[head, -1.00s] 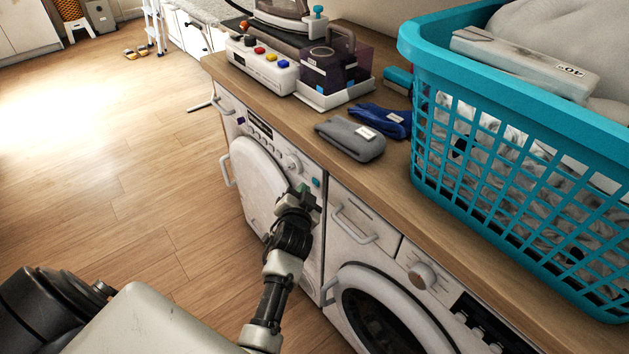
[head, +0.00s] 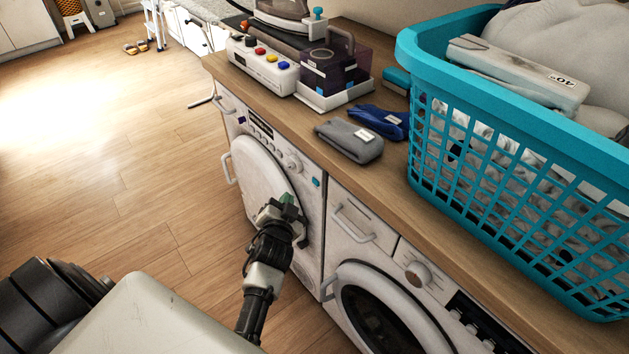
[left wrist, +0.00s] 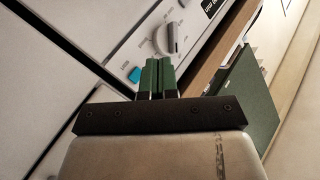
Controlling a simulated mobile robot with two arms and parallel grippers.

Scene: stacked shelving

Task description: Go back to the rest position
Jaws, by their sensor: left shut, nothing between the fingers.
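My left gripper (head: 287,203) is in front of the left washing machine (head: 312,215), by the lower right of its white round door (head: 262,172). It is shut and empty. In the left wrist view its two green fingers (left wrist: 157,78) lie side by side, with the machine's knob (left wrist: 170,38) and a teal button (left wrist: 134,75) beyond them. I cannot tell from the head view whether the gripper touches the door. My right gripper is not in view.
A wooden counter (head: 300,123) runs above the machines. It bears a teal laundry basket (head: 520,180), a grey folded cloth (head: 350,142), a blue one (head: 378,121) and a boxy device with coloured buttons (head: 264,65). A second machine (head: 385,312) stands at right. The floor (head: 110,160) at left is clear.

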